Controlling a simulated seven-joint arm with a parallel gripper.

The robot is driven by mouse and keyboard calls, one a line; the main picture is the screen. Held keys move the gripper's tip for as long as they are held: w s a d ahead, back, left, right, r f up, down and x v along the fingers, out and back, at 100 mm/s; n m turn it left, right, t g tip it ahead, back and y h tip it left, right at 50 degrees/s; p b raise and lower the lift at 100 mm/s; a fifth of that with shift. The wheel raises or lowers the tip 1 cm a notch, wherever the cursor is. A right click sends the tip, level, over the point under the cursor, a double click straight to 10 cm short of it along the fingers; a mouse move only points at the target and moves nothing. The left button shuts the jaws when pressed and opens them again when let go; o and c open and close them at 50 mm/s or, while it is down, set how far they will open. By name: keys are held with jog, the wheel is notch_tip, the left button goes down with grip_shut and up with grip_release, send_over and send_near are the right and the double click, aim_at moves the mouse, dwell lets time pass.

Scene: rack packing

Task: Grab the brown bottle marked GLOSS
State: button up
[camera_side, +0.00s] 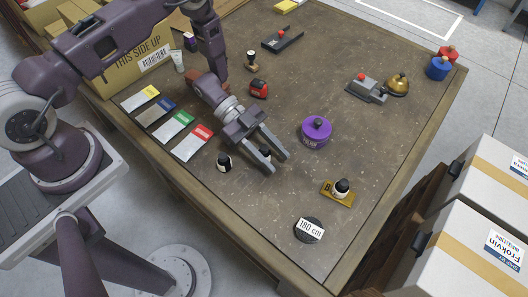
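My gripper (279,163) is low over the table, pointing toward the lower right. Its two fingers are apart. A small dark bottle with a white part (265,155) shows between or just below the fingers; contact is not clear. A similar dark bottle (224,163) stands to the left of the fingers, apart from them. No label reading GLOSS can be read on any bottle, and brown cannot be told from black here.
A purple tub (315,133) stands right of my gripper. A black disc marked 180 cm (309,230) lies near the front edge. Several colour-striped cards (193,143) lie left. A red object (259,88), a bell (397,85) and red and blue jars stand farther back.

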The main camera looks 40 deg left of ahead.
grip_shut()
jog(key=shift+r, duration=0.1)
